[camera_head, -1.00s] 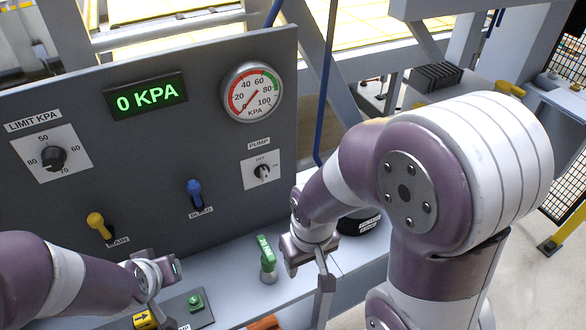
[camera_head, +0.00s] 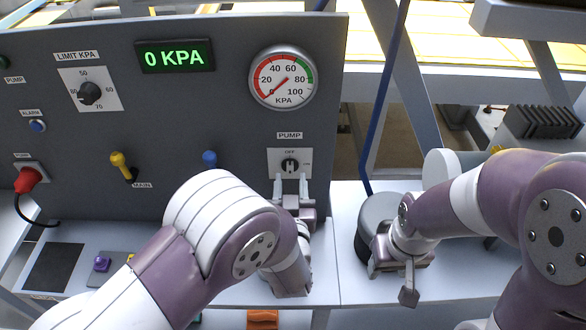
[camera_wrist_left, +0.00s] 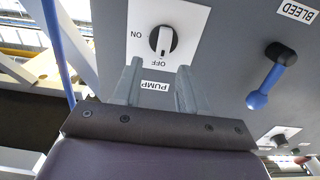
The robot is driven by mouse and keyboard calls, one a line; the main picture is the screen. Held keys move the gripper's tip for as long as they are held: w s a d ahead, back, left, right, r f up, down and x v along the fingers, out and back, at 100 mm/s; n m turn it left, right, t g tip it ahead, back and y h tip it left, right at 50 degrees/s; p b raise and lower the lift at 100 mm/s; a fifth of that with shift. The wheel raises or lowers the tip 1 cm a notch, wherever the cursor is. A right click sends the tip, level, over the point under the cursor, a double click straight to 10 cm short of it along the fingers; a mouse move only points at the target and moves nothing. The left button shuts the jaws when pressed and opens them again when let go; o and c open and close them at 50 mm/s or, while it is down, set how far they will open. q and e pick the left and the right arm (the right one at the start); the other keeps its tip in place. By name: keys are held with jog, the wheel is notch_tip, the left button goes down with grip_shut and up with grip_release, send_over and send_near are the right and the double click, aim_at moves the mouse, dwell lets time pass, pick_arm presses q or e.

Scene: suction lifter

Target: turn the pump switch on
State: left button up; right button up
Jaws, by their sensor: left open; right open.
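The pump switch (camera_head: 290,165) is a black rotary knob on a white plate under the PUMP label, on the grey panel. In the left wrist view the knob (camera_wrist_left: 163,40) appears upside down, its pale pointer toward OFF, with ON to one side. My left gripper (camera_head: 291,183) is open and empty just below the knob, fingers pointing at the panel. In the wrist view its fingertips (camera_wrist_left: 158,68) are apart, short of the knob and not around it. My right gripper (camera_head: 390,280) is open and empty at the right, by a dark round object.
The panel also has a 0 KPA display (camera_head: 174,56), a pressure gauge (camera_head: 283,78) near zero, a limit knob (camera_head: 89,93), a yellow lever (camera_head: 121,165) and a blue lever (camera_head: 209,158). A red plug (camera_head: 28,180) is far left. A pale shelf runs below.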

aim_at(290, 166)
pick_arm(q)
jog(key=w, duration=0.2)
jog(key=shift+w, duration=0.3)
jog(key=shift+w+a, duration=0.15)
jog(key=shift+w, duration=0.3)
jog(key=shift+c, duration=1.2)
grip_shut()
